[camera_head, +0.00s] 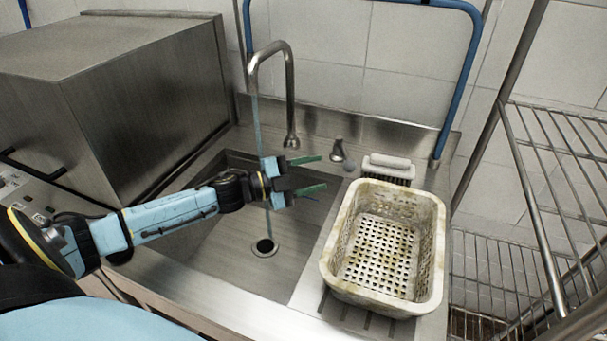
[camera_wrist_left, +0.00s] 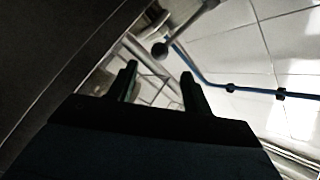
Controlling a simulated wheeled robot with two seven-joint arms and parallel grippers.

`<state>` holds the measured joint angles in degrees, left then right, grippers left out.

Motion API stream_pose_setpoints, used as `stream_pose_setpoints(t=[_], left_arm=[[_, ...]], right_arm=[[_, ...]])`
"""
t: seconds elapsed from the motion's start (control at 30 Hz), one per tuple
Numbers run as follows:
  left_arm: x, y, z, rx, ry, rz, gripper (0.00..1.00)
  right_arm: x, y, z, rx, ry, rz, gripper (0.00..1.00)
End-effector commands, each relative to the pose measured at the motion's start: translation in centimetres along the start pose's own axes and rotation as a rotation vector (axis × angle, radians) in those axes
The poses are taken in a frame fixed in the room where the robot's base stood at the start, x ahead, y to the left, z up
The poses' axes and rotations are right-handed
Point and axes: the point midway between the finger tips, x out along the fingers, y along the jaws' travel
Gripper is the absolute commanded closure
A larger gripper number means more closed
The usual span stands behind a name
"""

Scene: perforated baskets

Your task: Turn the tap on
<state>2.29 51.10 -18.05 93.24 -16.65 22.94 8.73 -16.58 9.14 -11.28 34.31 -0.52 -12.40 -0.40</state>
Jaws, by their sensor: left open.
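The tap (camera_head: 290,90) is a tall metal gooseneck at the back of the sink, with its spout end curving down at the left. A thin bluish vertical streak, which looks like running water, falls from the spout end toward the drain. A small metal lever or knob (camera_head: 338,150) stands on the back ledge, right of the tap. My left gripper (camera_head: 322,172) is open and empty over the sink, its green fingers pointing right, in front of and below that knob, apart from it. The left wrist view shows the spread fingers (camera_wrist_left: 158,85), with a dark rounded end beyond them that I cannot identify.
A worn perforated basket (camera_head: 435,235) stands on the drainboard close right of my gripper. A brush (camera_head: 388,168) lies behind it. A steel cabinet (camera_head: 140,100) is at left, a wire rack (camera_head: 545,200) at right. The sink basin (camera_head: 225,255) is empty.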

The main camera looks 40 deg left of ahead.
Motion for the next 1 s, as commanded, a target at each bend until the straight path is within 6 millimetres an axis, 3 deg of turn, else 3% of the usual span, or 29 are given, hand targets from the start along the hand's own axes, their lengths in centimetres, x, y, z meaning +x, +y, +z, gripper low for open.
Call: stream_pose_setpoints(t=[0.2,0.53,0.67,0.8,0.93,1.0], left_arm=[[-1.8,0.0,0.0,-0.001,0.0,0.001,0.5],[-2.0,0.0,0.0,0.0,0.0,0.0,0.5],[-2.0,-0.3,-0.2,0.009,0.001,0.001,0.66],[-2.0,-2.1,-1.1,0.079,0.013,0.007,0.84],[-2.2,-1.5,0.4,0.357,0.066,0.028,1.0],[-2.4,-1.6,0.9,0.516,0.098,0.035,1.0]], right_arm=[[-0.2,-0.3,-0.2,0.001,0.002,-0.004,0.52],[-0.2,-0.4,-0.3,0.002,0.004,-0.006,0.52],[-0.5,-0.8,-0.8,0.004,0.011,-0.01,0.52],[-2.4,-1.5,-1.7,0.013,0.019,-0.021,0.52],[-0.9,-0.8,-4.0,0.02,0.033,-0.01,0.52],[-0.8,-0.5,-5.2,0.025,0.038,-0.005,0.52]])
